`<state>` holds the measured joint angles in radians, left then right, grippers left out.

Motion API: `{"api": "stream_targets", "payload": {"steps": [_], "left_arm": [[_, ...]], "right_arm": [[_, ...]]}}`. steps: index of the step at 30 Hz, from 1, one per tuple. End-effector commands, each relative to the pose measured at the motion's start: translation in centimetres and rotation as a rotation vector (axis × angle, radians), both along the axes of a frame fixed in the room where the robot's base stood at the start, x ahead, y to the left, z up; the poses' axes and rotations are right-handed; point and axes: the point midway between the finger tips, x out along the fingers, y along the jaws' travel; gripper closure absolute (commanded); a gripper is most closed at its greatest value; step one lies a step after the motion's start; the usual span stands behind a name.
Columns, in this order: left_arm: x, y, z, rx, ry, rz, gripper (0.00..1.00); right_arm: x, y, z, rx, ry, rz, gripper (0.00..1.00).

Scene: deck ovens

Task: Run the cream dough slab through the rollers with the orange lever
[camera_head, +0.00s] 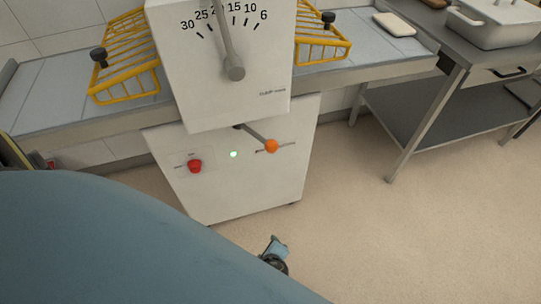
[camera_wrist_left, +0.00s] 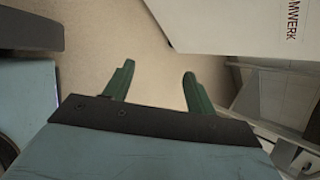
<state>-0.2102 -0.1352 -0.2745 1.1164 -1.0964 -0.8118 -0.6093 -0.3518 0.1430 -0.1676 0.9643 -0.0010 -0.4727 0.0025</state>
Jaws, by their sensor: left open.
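The cream dough slab (camera_head: 394,24) lies flat on the right-hand conveyor bed of the white sheeter (camera_head: 222,90). The orange lever knob (camera_head: 271,146) sits at the end of a short rod on the machine's front, below the dial. The rollers are hidden inside the housing. My left gripper (camera_head: 278,243) is low in front of the machine, below the orange knob and apart from it. In the left wrist view its two green fingers (camera_wrist_left: 158,72) are spread and empty over the floor. My right gripper is not in view.
Yellow wire guards (camera_head: 125,57) flank the housing. A steel table (camera_head: 455,45) with a lidded container (camera_head: 495,22) stands at right. The floor between is clear.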

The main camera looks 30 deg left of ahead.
Motion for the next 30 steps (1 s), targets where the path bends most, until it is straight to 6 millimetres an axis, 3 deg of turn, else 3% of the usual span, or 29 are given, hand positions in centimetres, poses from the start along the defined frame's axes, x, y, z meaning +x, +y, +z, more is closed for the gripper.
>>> {"api": "stream_targets", "payload": {"steps": [1, 3, 6, 9, 13, 16, 20, 30], "left_arm": [[3.0, -0.4, 1.6, 0.118, -0.053, -0.057, 0.44], [6.1, -0.4, 5.3, 0.298, -0.111, -0.113, 0.44], [9.2, -0.2, 10.9, 0.537, -0.180, -0.133, 0.44], [10.6, 0.1, 15.8, 0.727, -0.224, -0.106, 0.44], [11.1, 0.3, 20.2, 0.883, -0.253, -0.056, 0.44], [11.2, 0.4, 21.9, 0.939, -0.260, -0.033, 0.44], [11.7, 1.2, 22.4, 0.957, -0.261, -0.025, 0.44], [15.8, 6.6, 22.4, 0.956, -0.263, -0.026, 0.44]], "right_arm": [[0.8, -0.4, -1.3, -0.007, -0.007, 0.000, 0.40], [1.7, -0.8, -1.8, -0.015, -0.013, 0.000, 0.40], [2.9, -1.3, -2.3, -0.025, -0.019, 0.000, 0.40], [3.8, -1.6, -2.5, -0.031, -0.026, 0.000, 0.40], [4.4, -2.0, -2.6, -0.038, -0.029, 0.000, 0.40], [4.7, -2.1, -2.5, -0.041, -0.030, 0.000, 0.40], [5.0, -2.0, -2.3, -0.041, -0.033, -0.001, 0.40], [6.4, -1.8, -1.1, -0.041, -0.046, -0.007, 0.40]]}}
